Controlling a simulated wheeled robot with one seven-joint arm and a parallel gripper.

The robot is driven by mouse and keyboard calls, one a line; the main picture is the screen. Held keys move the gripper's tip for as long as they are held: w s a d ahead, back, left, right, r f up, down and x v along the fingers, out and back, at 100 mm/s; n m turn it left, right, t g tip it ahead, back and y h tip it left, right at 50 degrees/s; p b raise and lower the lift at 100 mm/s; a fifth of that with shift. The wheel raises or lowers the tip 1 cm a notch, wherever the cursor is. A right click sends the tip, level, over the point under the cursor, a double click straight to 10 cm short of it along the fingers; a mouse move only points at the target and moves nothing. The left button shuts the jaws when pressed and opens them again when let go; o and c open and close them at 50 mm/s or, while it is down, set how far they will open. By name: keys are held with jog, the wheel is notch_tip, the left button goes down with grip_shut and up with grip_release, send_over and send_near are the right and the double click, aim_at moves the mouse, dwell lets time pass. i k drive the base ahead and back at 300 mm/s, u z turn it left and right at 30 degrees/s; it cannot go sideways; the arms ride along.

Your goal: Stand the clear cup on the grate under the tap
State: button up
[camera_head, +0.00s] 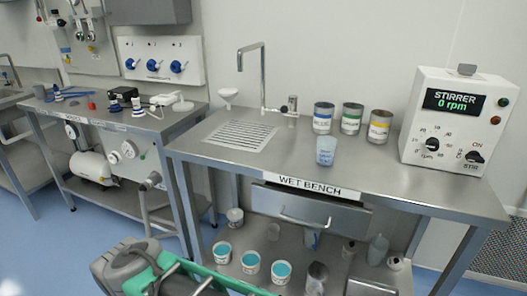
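The clear cup (326,152), translucent and bluish, stands upright near the front edge of the wet bench, right of the grate. The grate (242,134) is a slotted panel set into the steel top. The tall bent tap (263,75) rises behind it, and its spout points left and down over the grate side. Nothing stands on the grate. A grey and green part of my arm shows at the bottom of the view, well below the bench top and away from the cup. No gripper fingertips can be made out.
Several labelled cans, among them a blue-banded one (323,117), stand behind the cup. The stirrer box (455,120) fills the right end. A white funnel (228,95) is left of the tap. Blue-topped tubs (250,262) and other vessels sit on the lower shelf. Bench top between grate and cup is clear.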

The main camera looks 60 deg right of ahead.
aim_at(243, 133)
jog(key=u, duration=0.3)
jog(key=i, duration=1.55)
jog(key=z, duration=2.8)
